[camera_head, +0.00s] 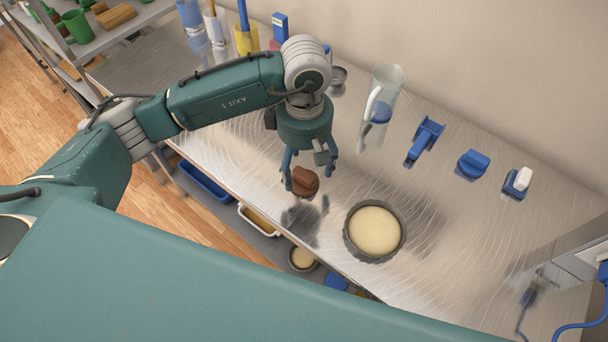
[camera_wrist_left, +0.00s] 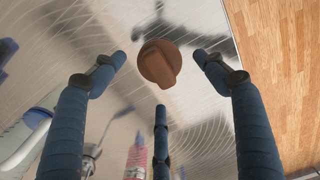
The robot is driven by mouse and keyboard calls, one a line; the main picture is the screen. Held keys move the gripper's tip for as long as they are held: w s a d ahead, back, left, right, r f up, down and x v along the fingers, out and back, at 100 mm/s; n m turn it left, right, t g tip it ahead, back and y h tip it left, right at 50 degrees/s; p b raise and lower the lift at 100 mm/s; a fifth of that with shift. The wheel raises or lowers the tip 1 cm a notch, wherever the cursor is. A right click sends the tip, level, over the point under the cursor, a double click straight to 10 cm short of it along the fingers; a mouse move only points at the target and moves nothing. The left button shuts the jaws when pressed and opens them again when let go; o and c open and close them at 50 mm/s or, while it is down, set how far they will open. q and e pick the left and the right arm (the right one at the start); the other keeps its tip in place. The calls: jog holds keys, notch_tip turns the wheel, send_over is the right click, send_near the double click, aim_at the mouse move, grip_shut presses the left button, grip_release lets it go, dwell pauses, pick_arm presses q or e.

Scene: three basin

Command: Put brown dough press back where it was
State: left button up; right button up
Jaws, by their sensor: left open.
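The brown dough press (camera_head: 305,181) is a small round piece with a raised grip on top. It is near the front edge of the metal table, left of the dough basin. In the left wrist view the press (camera_wrist_left: 160,64) appears between the spread fingertips. My left gripper (camera_head: 309,168) is open, with its blue fingers around and above the press; I see no finger closed on it. I cannot tell whether a finger touches it. My right gripper is not in view.
A round basin of dough (camera_head: 375,231) stands right of the press. A clear jug (camera_head: 382,105), a blue scoop (camera_head: 425,140), a blue press (camera_head: 472,163) and a blue-and-white tool (camera_head: 518,183) stand along the back. The table's middle is clear.

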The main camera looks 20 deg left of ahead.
aim_at(305, 173)
pick_arm(q)
notch_tip(305, 173, up, 8)
jog(key=b, duration=0.2)
dwell(0.4)
